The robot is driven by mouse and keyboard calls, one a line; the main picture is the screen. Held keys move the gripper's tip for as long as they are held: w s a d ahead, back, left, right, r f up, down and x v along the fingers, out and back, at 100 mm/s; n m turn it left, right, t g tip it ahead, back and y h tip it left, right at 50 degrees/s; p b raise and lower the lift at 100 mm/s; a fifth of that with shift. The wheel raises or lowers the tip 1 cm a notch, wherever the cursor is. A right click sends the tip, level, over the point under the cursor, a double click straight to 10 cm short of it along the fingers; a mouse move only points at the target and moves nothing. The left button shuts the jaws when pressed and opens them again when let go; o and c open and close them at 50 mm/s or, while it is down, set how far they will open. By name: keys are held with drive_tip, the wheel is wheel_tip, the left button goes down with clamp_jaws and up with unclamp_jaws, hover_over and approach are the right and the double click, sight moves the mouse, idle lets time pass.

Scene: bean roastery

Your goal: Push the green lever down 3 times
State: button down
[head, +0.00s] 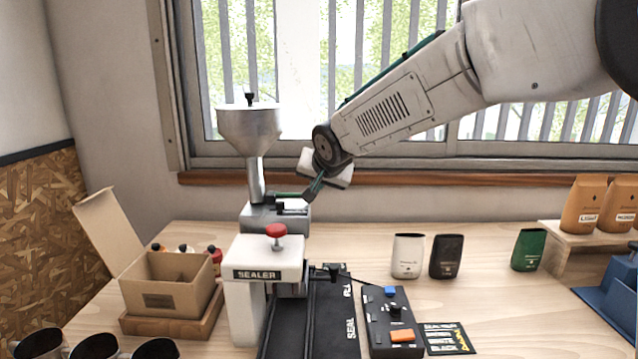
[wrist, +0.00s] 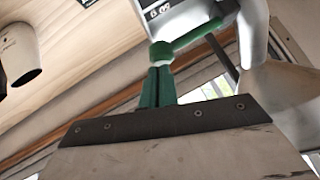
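The green lever (head: 287,194) sticks out to the right from the metal dosing machine (head: 262,217) with a funnel on top. It looks about level. In the wrist view the lever (wrist: 196,36) runs from the machine's metal body to a rounded green end (wrist: 161,53). My gripper (head: 311,196) points down and left at the lever's outer end. In the wrist view the two green fingers of my gripper (wrist: 160,70) lie side by side, shut, with their tips at the lever's rounded end. I cannot tell whether they touch it.
A white sealer (head: 262,259) with a red knob stands in front of the machine. A control box (head: 392,322) with blue and orange buttons lies to its right. An open carton (head: 168,285) is at left. White (head: 407,257), black (head: 446,257) and green (head: 528,250) bags stand behind.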

drive_tip(key=shift+f, duration=0.3)
drive_tip(key=w+d+r+v, duration=0.1)
drive_tip(key=w+r+v, duration=0.1)
drive_tip(key=v, duration=1.1)
drive_tip(key=shift+d+r, duration=0.1)
drive_tip(key=shift+d, duration=0.05)
idle(1.2)
drive_tip(key=s+d+f+g, duration=0.2)
drive_tip(key=s+d+f, duration=0.3)
drive_tip(key=s, duration=0.7)
drive_tip(key=s+d+f+n+g+h, duration=0.1)
drive_tip(key=s+d+f+g, duration=0.2)
drive_tip(key=s, duration=1)
drive_tip(key=s+d+f+n+g+h, duration=0.1)
drive_tip(key=s+d+f+g, duration=0.2)
drive_tip(key=s+d+f, duration=0.5)
drive_tip(key=s+d, duration=0.3)
drive_tip(key=s, duration=0.1)
drive_tip(key=shift+s+d+f, duration=0.2)
drive_tip(key=shift+d+f, duration=0.05)
drive_tip(key=shift+d, duration=0.15)
